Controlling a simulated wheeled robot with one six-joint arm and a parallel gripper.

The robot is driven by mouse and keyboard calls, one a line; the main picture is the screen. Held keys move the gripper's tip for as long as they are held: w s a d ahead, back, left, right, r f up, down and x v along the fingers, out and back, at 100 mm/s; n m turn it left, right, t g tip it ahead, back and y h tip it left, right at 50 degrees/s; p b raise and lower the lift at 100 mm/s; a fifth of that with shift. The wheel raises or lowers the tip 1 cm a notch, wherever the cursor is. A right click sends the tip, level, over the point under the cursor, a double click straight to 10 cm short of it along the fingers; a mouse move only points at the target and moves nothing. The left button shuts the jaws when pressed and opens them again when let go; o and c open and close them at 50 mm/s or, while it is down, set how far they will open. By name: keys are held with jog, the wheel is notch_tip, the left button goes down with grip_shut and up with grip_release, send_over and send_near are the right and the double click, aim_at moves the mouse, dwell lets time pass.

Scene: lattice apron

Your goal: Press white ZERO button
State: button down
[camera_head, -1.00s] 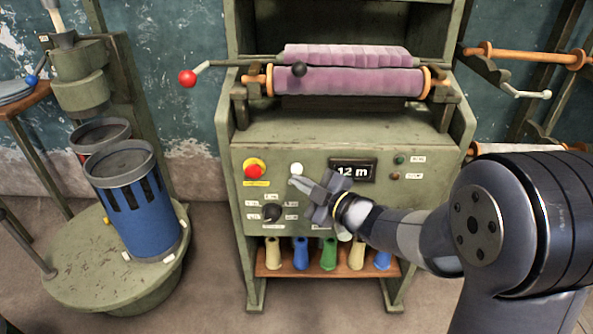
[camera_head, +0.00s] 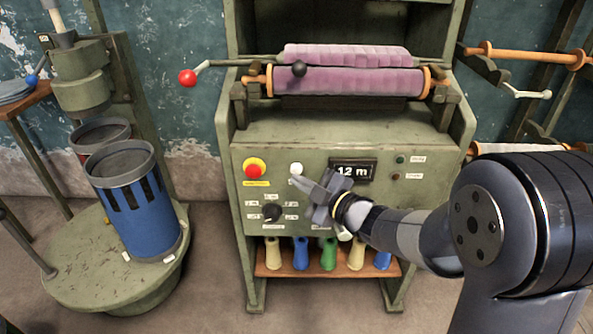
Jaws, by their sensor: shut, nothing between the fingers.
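The white button (camera_head: 296,168) sits on the green front panel (camera_head: 247,223) of the machine, between the red button and the display. A small label lies just below it, partly hidden by my gripper. My gripper (camera_head: 294,181) is shut and empty, with its tip just below the white button in the picture. I cannot tell whether the tip touches the panel. The display (camera_head: 353,171) reads 12 m.
A red button on a yellow base (camera_head: 254,168) is left of the white button. A black knob (camera_head: 271,212) is below. Two small indicators (camera_head: 400,160) are at right. A roll of mauve cloth (camera_head: 350,82) and a red-knobbed crank (camera_head: 187,78) are above.

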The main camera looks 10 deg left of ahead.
jog(key=shift+w, duration=0.15)
dwell(0.5)
jog(key=shift+w+a, duration=0.1)
jog(key=shift+w, duration=0.2)
jog(key=shift+w+a, duration=0.1)
jog(key=shift+w, duration=0.3)
dwell(0.6)
jog(key=shift+s, duration=0.1)
jog(key=shift+s+d, duration=0.2)
jog(key=shift+s, duration=0.55)
jog(key=shift+s, duration=0.1)
jog(key=s, duration=0.2)
jog(key=s+d+b, duration=0.1)
jog(key=s, duration=0.1)
jog(key=shift+s+d, duration=0.1)
jog(key=shift+s, duration=0.25)
jog(key=shift+w, duration=0.1)
dwell(0.5)
